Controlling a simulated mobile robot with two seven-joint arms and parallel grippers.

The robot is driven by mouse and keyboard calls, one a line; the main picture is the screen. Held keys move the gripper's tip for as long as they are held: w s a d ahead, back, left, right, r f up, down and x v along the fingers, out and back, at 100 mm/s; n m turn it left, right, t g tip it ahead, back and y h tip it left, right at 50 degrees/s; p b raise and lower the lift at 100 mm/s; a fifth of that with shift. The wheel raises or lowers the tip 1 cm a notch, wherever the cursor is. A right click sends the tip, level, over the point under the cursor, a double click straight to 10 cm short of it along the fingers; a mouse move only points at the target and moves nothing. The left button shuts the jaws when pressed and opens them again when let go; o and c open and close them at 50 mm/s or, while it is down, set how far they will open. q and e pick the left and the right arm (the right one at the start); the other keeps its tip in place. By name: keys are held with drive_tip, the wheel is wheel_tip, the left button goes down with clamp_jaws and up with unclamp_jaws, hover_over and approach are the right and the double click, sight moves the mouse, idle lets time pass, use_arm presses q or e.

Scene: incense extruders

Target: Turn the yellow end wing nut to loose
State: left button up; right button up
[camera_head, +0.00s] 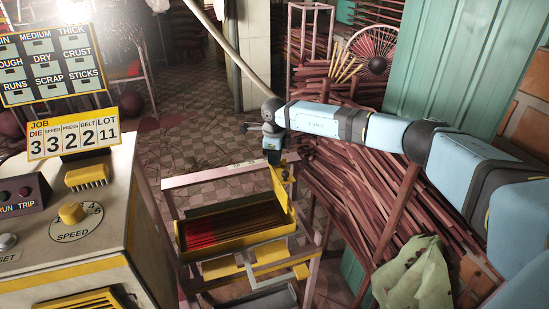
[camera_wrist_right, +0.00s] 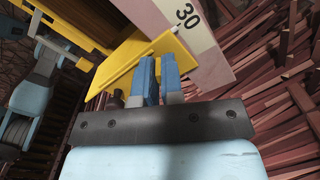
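My right gripper (camera_head: 275,158) points down at the far right corner of the yellow tray (camera_head: 255,237), by its upright yellow end plate (camera_head: 281,192). In the right wrist view, my two blue fingers (camera_wrist_right: 160,78) stand close together with a narrow gap, overlapping the yellow plate (camera_wrist_right: 120,73). I cannot tell whether they grip anything. A small dark knob-like part (camera_wrist_right: 116,98) shows just left of the fingers; I cannot tell if it is the wing nut. No yellow wing nut shows clearly; the fingers may hide it. My left gripper is not in view.
A pink rail marked 30 (camera_wrist_right: 185,22) runs beside the fingers. The tray holds red and dark sticks. A machine with a yellow speed knob (camera_head: 72,212) stands left. Stacked brown sticks (camera_head: 345,190) fill the right, under my arm. Tiled floor (camera_head: 205,150) lies clear behind.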

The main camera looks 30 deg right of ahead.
drive_tip(key=o, duration=0.4)
drive_tip(key=shift+o, duration=0.2)
drive_tip(key=shift+r, duration=0.1)
wheel_tip(320, 180, up, 14)
drive_tip(key=shift+f, duration=0.25)
